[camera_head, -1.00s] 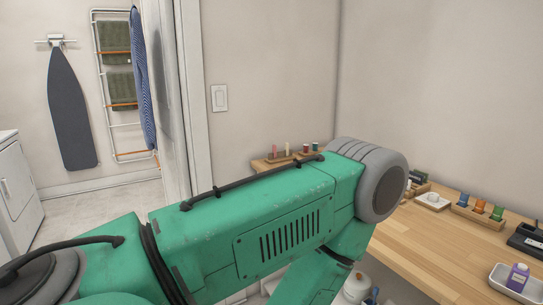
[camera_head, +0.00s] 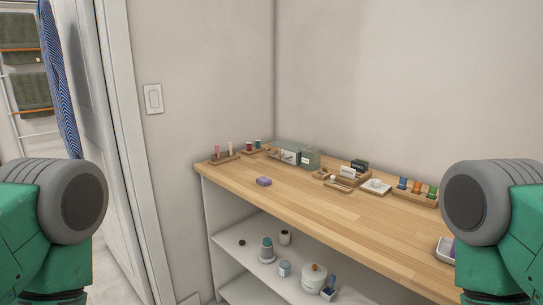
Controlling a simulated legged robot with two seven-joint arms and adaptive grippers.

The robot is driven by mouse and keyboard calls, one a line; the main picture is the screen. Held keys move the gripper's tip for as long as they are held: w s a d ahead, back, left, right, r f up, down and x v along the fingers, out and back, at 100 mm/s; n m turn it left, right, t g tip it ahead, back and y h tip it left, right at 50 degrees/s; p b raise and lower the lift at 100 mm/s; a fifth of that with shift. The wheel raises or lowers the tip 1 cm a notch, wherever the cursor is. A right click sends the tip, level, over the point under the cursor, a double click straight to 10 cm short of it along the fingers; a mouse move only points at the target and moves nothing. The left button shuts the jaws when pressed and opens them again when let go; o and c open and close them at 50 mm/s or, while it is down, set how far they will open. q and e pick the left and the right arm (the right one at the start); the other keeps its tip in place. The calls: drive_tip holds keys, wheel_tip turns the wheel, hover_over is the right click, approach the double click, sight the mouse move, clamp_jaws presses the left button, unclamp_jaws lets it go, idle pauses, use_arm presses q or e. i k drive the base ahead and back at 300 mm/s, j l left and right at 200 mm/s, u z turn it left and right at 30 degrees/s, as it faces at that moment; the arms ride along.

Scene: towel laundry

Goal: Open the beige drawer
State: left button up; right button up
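No beige drawer can be clearly made out in this view. A wooden-topped counter (camera_head: 330,213) with open white shelves beneath runs from the middle to the right. A small grey-green box (camera_head: 292,151) sits at the back of the counter, too small to tell whether it has a drawer. Neither of my grippers is in view. Only green and grey links of my arms show, at the left and right edges, and the right one hides part of the counter.
Jars and a white pot (camera_head: 314,278) stand on the shelf. A doorway is at the left. The counter's front half is mostly clear.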

sight(279, 151)
drive_tip(key=i+j, duration=0.35)
drive_tip(key=i+j+z, duration=0.55)
drive_tip(key=j, duration=0.2)
drive_tip(key=i+j+z, duration=0.15)
drive_tip(key=j+z, duration=0.15)
drive_tip(key=j, duration=0.1)
